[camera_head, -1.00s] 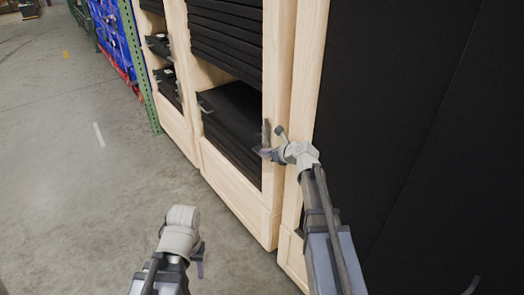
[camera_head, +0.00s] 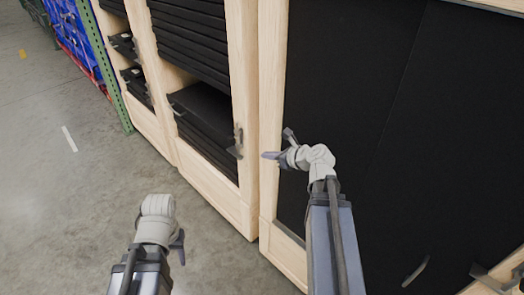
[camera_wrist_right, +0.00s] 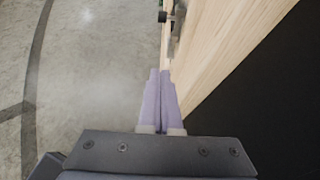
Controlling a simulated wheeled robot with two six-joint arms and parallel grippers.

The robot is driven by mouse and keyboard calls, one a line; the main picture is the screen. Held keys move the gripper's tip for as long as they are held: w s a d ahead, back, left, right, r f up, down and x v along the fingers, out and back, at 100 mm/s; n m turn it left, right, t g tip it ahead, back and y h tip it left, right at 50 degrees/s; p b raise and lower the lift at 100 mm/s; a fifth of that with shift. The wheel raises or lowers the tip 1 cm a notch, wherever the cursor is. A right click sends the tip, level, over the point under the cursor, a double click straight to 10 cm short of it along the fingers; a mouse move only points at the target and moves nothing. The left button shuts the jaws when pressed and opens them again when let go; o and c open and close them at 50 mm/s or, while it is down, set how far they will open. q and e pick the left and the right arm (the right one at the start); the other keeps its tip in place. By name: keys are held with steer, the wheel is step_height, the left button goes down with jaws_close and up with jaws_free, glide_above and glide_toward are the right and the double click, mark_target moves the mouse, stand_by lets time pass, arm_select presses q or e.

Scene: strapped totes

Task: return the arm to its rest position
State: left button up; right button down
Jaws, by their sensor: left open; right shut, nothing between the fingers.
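My right gripper (camera_head: 272,154) is shut and empty, in front of the wooden frame edge of the black-panelled cabinet. Its two pale purple fingers (camera_wrist_right: 161,98) lie together in the right wrist view. The fingertips are apart from the dark handle (camera_head: 238,143) on the shelf cabinet's wooden post. My right arm (camera_head: 330,235) reaches forward from the bottom of the head view. My left gripper (camera_head: 180,247) is low at the bottom left, over the floor and touching nothing visible. Its dark fingers are partly hidden by the wrist; it is open.
The wooden cabinet (camera_head: 246,60) holds stacked black boards (camera_head: 205,115). The large black panel (camera_head: 340,90) fills the right, with another handle (camera_head: 415,271) low down. A green rack post (camera_head: 105,70) and blue totes (camera_head: 75,30) stand far left. The concrete floor (camera_head: 60,215) at left is clear.

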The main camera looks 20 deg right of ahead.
steer(key=shift+s+r, duration=0.1)
steer(key=shift+s, duration=0.1)
stand_by(0.4)
steer(key=s+a+f+n+g, duration=0.3)
steer(key=a+f+n+g, duration=0.1)
steer(key=a+n, duration=0.45)
steer(key=s+a+f+n+g, duration=0.3)
steer(key=a+n, duration=0.5)
steer(key=a, duration=0.1)
steer(key=s+a+f+n+g+h, duration=0.1)
steer(key=s+a+n, duration=0.3)
steer(key=n, duration=0.5)
steer(key=s+a+f+n+g+h, duration=0.2)
steer(key=s+n, duration=0.4)
steer(key=n, duration=0.4)
steer(key=a+g+h, duration=0.1)
steer(key=a+h, duration=0.1)
steer(key=shift+s+h+p, duration=0.3)
steer(key=shift+s+p, duration=0.05)
steer(key=shift+s, duration=0.05)
steer(key=shift+w+d, duration=0.1)
steer(key=shift+w, duration=0.05)
